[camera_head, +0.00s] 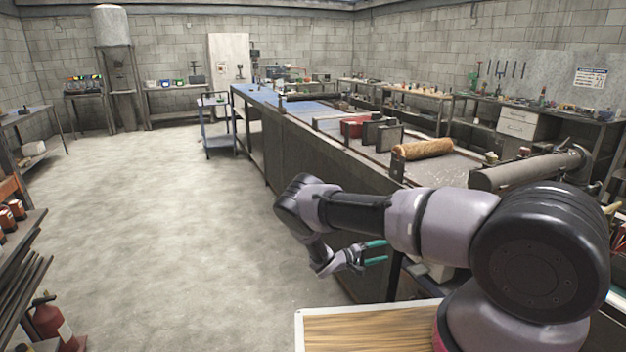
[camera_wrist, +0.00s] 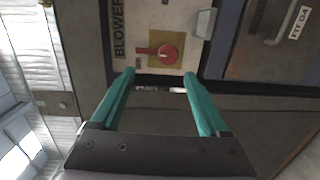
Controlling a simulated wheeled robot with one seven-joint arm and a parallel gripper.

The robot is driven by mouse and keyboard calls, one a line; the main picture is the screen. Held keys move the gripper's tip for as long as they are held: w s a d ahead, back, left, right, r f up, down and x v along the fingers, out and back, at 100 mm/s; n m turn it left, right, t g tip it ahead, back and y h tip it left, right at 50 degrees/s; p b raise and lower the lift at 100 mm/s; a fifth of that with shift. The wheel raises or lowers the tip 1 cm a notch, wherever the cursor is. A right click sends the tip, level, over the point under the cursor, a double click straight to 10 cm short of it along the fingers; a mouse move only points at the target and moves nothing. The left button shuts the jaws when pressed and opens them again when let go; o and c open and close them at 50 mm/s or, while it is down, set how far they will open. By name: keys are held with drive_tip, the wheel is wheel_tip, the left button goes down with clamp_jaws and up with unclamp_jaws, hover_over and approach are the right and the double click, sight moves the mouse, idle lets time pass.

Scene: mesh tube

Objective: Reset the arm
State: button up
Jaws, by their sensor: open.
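My arm reaches out from the lower right of the head view and bends down at its far end. My gripper (camera_head: 386,250) has teal fingers and is beside the side of the long workbench (camera_head: 300,150). In the wrist view my gripper (camera_wrist: 158,75) is open, with nothing between its fingers. A red rotary knob (camera_wrist: 167,52) on a yellow plate, on a panel marked BLOWER, is ahead of the fingertips. The fingers look apart from the knob, but the exact distance cannot be told.
A tan roll (camera_head: 423,149) and a red box (camera_head: 353,127) lie on the bench. A wood-topped surface (camera_head: 370,330) is below my arm. A blue cart (camera_head: 218,138) stands farther back. A fire extinguisher (camera_head: 52,322) is at lower left. The floor (camera_head: 170,220) left of the bench is clear.

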drive_tip(key=s+a+r+m+g+y, duration=0.1)
drive_tip(key=s+r+m+g+y, duration=0.2)
drive_tip(key=r, duration=1.1)
drive_tip(key=s+r+m+g+y, duration=0.1)
drive_tip(key=s+r+m+y, duration=0.15)
drive_tip(key=r+y, duration=0.7)
drive_tip(key=s+a+r+m+g+y, duration=0.15)
drive_tip(key=s+r, duration=0.25)
drive_tip(key=r, duration=1.4)
drive_tip(key=s+a+r+t+y, duration=0.2)
drive_tip(key=s+r+t, duration=0.2)
drive_tip(key=s+r, duration=0.5)
drive_tip(key=s+a+r+t+y, duration=0.2)
drive_tip(key=s+r+t, duration=0.2)
drive_tip(key=s+r, duration=0.5)
drive_tip(key=s, duration=0.5)
drive_tip(key=shift+s+a+r+y, duration=0.15)
drive_tip(key=shift+s+r+y, duration=0.05)
drive_tip(key=shift+s+y, duration=0.2)
